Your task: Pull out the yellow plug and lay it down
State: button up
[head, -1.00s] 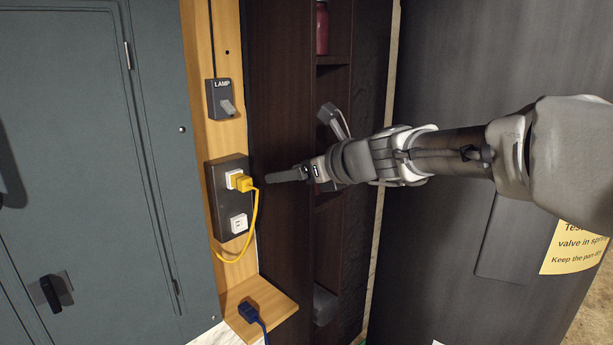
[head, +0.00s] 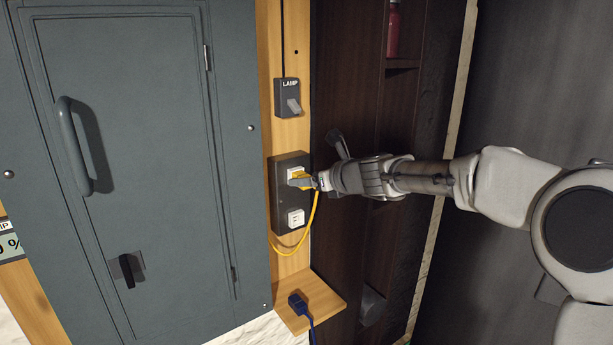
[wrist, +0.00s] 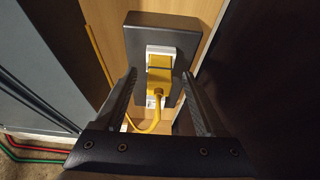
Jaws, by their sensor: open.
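The yellow plug (head: 302,180) sits in the upper socket of a dark outlet box (head: 281,203) on a wooden board. Its yellow cord hangs down in a loop. In the wrist view the plug (wrist: 159,82) shows ahead, between the two fingers in the picture. My gripper (head: 301,182) is open at the plug, and its near finger covers part of the plug in the head view. In the wrist view my gripper (wrist: 162,100) has a finger on each side of the plug, with gaps visible. I cannot tell how far the fingertips reach past it.
The lower socket (head: 296,217) is empty. A small wooden shelf (head: 325,298) below holds a blue plug (head: 298,304) with a cord. A lamp switch (head: 288,98) is above. A grey cabinet (head: 150,220) stands left, dark shelving (head: 345,80) right.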

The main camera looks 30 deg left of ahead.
jog(key=shift+w+a+f, duration=0.25)
jog(key=shift+a, duration=0.25)
grip_shut()
dwell(0.4)
jog(key=shift+s+d, duration=0.1)
jog(key=shift+d, duration=0.1)
dwell(0.4)
jog(key=shift+s+d+b, duration=0.45)
jog(key=shift+d+b, duration=0.25)
jog(key=shift+d, duration=0.15)
jog(key=shift+s+d+b, duration=0.45)
jog(key=shift+d+b, duration=0.25)
jog(key=shift+d, duration=0.15)
